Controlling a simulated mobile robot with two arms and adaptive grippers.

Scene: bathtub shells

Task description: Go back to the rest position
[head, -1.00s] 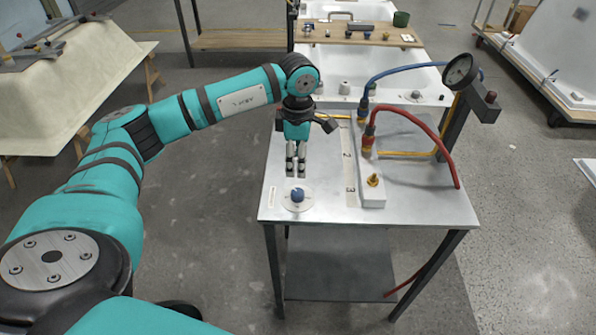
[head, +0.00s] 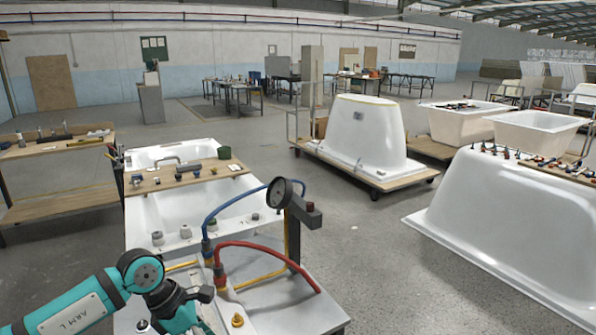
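My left arm enters at the bottom left of the head view. Its gripper (head: 183,314) hangs over the left side of the metal test table (head: 290,318). The fingertips are cut off by the bottom edge, so I cannot tell whether they are open or shut or hold anything. My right gripper is not in view. A pressure gauge (head: 280,193) stands on a post on the table. A blue hose (head: 236,196) and a red hose (head: 268,246) arch over the table to the right of my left gripper.
A brass fitting (head: 238,320) is close right of the gripper. Behind the table, a white bathtub (head: 228,205) carries a wooden board (head: 150,184) with small parts. A large white tub shell (head: 500,235) is at right. Grey floor (head: 375,265) lies clear between.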

